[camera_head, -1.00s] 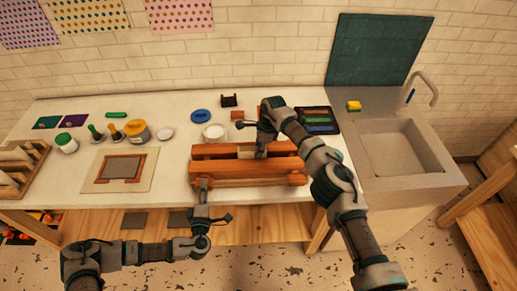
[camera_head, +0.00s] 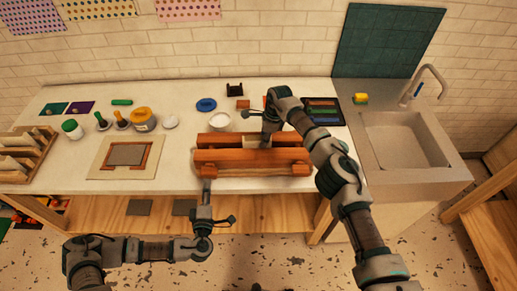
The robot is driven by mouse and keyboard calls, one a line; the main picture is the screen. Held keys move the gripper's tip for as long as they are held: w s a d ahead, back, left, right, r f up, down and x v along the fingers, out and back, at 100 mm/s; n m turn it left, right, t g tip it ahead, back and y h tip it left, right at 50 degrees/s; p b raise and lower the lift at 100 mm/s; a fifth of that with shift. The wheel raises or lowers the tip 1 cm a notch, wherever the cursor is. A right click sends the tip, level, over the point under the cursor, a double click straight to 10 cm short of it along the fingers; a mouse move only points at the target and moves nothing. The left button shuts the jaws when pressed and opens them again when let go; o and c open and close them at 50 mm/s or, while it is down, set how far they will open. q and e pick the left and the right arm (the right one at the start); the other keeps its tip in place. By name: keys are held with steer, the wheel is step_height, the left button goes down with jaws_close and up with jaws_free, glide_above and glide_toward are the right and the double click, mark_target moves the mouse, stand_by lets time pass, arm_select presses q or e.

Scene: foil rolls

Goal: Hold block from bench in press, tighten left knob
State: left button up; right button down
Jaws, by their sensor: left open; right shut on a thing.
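The orange-brown wooden press (camera_head: 235,159) lies at the front edge of the bench, with long beams running left to right. A pale block (camera_head: 250,141) shows between its beams. My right gripper (camera_head: 265,142) reaches down into the press from above and is shut on the block, its fingertips partly hidden. My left gripper (camera_head: 206,184) is open and points up at the left end of the press front, by the left knob. The left knob is too small and covered to make out, and I cannot tell whether the gripper touches it.
The bench (camera_head: 185,175) holds a framed screen (camera_head: 127,155) to the left, and jars, stamps and a white bowl (camera_head: 219,121) behind. A dark tray (camera_head: 322,110) stands behind my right arm. A sink (camera_head: 405,140) is at right. Bare bench lies between screen and press.

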steer(key=shift+w+r, duration=0.1)
arm_select(q)
steer(key=s+a, duration=0.5)
steer(key=s, duration=0.1)
stand_by(0.3)
steer(key=shift+w, duration=0.1)
arm_select(e)
steer(key=c, duration=0.8)
jaws_free()
steer(key=shift+o, duration=0.2)
steer(key=shift+a+p+v, duration=0.25)
steer(key=shift+p+v, duration=0.2)
steer(key=shift+v, duration=0.65)
steer(key=shift+a+p+v, duration=0.25)
steer(key=shift+p+v, duration=0.25)
steer(key=shift+v, duration=0.6)
steer(key=shift+a+p+v, duration=0.25)
steer(key=shift+p+v, duration=0.2)
steer(key=shift+v, duration=0.65)
arm_select(q)
step_height(320, 180, up, 3)
steer(key=shift+f, duration=0.1)
arm_select(e)
steer(key=shift+r, duration=0.15)
